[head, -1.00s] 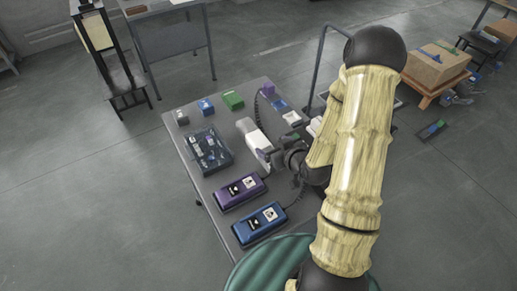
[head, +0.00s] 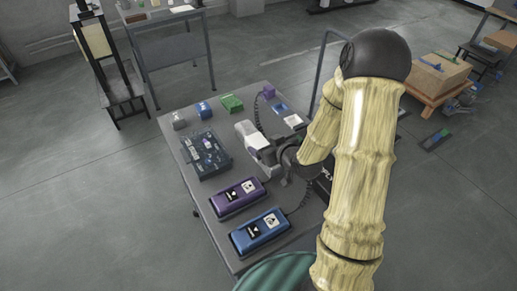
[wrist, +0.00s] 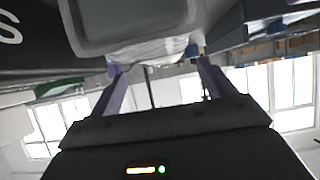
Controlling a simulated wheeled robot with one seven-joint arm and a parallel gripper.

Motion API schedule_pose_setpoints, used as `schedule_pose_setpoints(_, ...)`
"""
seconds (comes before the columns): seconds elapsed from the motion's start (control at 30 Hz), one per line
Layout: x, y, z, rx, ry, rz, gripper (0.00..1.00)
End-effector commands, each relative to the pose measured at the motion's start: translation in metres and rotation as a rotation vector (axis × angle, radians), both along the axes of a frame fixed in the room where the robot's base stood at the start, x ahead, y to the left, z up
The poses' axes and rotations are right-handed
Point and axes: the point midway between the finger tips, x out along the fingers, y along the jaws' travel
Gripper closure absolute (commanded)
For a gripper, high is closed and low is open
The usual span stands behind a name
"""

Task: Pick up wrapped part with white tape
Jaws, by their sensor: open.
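A pale, whitish elongated part (head: 247,133) lies on the grey table; it looks like the wrapped part, but its tape cannot be made out. My gripper (head: 266,154) is at its near right end, low over the table, with the arm hiding some of this area. In the wrist view, my gripper (wrist: 155,62) has its two purple fingers spread apart. A shiny, pale wrapped surface (wrist: 150,50) shows just beyond the fingertips. I cannot tell whether the fingers touch it.
A dark tray (head: 203,166) stands left of the part. A purple device (head: 238,198) and a blue device (head: 259,233) lie at the near side. A green box (head: 231,103), a blue box (head: 204,109) and a grey box (head: 179,121) line the back.

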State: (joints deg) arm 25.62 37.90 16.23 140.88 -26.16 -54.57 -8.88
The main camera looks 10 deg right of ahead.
Motion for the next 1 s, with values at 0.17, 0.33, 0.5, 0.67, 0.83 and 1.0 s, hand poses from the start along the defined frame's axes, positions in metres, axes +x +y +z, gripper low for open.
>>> schedule_pose_setpoints(0.17, 0.002, 0.001, -0.001, -0.001, 0.000, 0.000, 0.18)
schedule_pose_setpoints(0.33, 0.003, 0.001, -0.001, -0.001, 0.000, 0.000, 0.18)
schedule_pose_setpoints(0.5, 0.011, 0.006, -0.008, 0.000, 0.001, 0.003, 0.18)
schedule_pose_setpoints(0.67, 0.028, 0.014, -0.020, 0.001, 0.001, 0.002, 0.18)
schedule_pose_setpoints(0.83, 0.043, 0.017, -0.028, -0.001, 0.001, 0.000, 0.18)
schedule_pose_setpoints(1.0, 0.043, 0.018, -0.029, -0.001, 0.000, 0.000, 0.18)
